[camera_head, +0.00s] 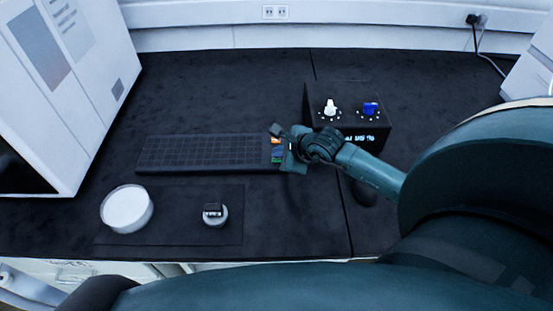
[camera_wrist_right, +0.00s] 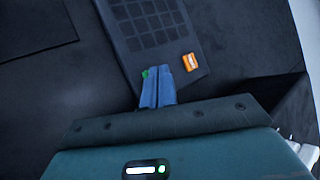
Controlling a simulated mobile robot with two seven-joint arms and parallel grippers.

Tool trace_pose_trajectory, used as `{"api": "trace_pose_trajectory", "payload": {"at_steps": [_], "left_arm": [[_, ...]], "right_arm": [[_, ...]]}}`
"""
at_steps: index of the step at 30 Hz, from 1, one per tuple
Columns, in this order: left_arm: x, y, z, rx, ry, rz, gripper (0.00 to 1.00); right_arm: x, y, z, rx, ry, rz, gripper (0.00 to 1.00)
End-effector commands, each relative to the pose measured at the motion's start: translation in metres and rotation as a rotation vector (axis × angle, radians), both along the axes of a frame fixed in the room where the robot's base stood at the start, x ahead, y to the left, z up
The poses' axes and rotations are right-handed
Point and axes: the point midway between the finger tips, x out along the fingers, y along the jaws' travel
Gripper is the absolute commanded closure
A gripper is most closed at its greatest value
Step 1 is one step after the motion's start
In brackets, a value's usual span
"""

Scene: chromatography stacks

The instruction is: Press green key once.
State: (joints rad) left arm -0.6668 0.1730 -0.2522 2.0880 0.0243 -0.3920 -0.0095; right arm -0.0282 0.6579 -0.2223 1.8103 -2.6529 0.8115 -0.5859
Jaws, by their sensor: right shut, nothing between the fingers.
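The dark keyboard (camera_head: 208,152) lies flat on the black bench, with coloured keys at its right end. The green key (camera_head: 277,160) shows as a small patch beside my right gripper in the head view. In the wrist view only a bit of the green key (camera_wrist_right: 146,73) shows at the left fingertip; the fingers hide the rest. My right gripper (camera_wrist_right: 158,72) is shut and empty, its tips over or at the green key. I cannot tell if they touch it. An orange key (camera_wrist_right: 190,62) is clear of the fingers. My left gripper is not in view.
A black box (camera_head: 347,118) with a white and a blue knob stands behind my right wrist. A white round dish (camera_head: 127,208) and a small dark-topped object (camera_head: 214,213) sit on a dark mat in front. White equipment (camera_head: 75,75) stands at left.

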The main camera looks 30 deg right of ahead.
Motion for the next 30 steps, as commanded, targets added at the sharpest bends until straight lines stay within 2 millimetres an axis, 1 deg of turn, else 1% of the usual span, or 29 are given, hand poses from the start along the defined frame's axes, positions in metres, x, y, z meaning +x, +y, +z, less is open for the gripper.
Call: {"api": "trace_pose_trajectory", "payload": {"at_steps": [11, 30], "left_arm": [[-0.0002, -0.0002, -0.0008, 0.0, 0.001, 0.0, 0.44], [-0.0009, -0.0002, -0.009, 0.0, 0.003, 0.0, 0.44]], "right_arm": [[0.0001, 0.0, -0.0001, 0.0, -0.001, -0.001, 1.0], [0.0001, -0.0001, -0.0083, 0.0, 0.0, 0.0, 1.0]]}}
